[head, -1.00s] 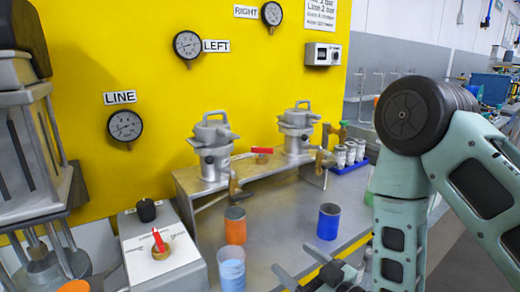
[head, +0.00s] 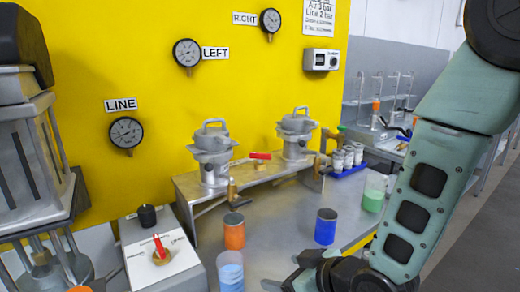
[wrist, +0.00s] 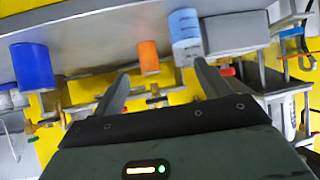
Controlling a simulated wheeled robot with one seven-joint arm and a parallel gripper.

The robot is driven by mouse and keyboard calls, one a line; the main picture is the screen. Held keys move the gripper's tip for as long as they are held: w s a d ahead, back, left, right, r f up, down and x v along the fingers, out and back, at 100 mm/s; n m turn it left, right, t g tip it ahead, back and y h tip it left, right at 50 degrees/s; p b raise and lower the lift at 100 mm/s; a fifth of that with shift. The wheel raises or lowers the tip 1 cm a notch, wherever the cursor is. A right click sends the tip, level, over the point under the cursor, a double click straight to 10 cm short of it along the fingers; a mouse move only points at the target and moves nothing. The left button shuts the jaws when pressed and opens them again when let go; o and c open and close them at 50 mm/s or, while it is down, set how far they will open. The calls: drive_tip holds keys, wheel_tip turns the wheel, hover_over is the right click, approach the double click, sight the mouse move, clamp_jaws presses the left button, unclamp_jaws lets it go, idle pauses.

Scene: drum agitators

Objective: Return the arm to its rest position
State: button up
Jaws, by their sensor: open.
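My arm rises along the right side of the head view, with its upper links in front of the aisle. My gripper (head: 290,272) is low in the head view, at the front edge of the bench, below the blue can. In the wrist view my gripper (wrist: 160,90) shows two spread fingers with nothing between them. Beyond the fingers, an orange can (wrist: 148,57), a blue can (wrist: 33,66) and a beaker of blue liquid (wrist: 185,36) appear upside down. The gripper touches none of these that I can see.
The metal bench (head: 275,250) holds the orange can (head: 234,232), blue can (head: 325,227), blue-liquid beaker (head: 230,272) and green-liquid beaker (head: 374,192). Two agitator units (head: 212,155) stand on a raised shelf by the yellow wall (head: 100,60). A control box (head: 160,250) sits at left. The aisle at right is clear.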

drive_tip(key=s+d+r+g+h+p, duration=0.1)
drive_tip(key=s+d+r+g+h, duration=0.1)
drive_tip(key=s, duration=0.4)
drive_tip(key=s+d+r+g+h+p, duration=0.1)
drive_tip(key=s+d+r+g+h, duration=0.1)
drive_tip(key=s+r, duration=0.3)
drive_tip(key=s+d+r+m+g+h+p, duration=0.1)
drive_tip(key=s+d+r+g+h, duration=0.2)
drive_tip(key=s, duration=0.5)
drive_tip(key=shift+s+d+r+g, duration=0.25)
drive_tip(key=shift+d+r+g, duration=0.45)
drive_tip(key=shift+d+r, duration=0.05)
drive_tip(key=shift+o, duration=0.4)
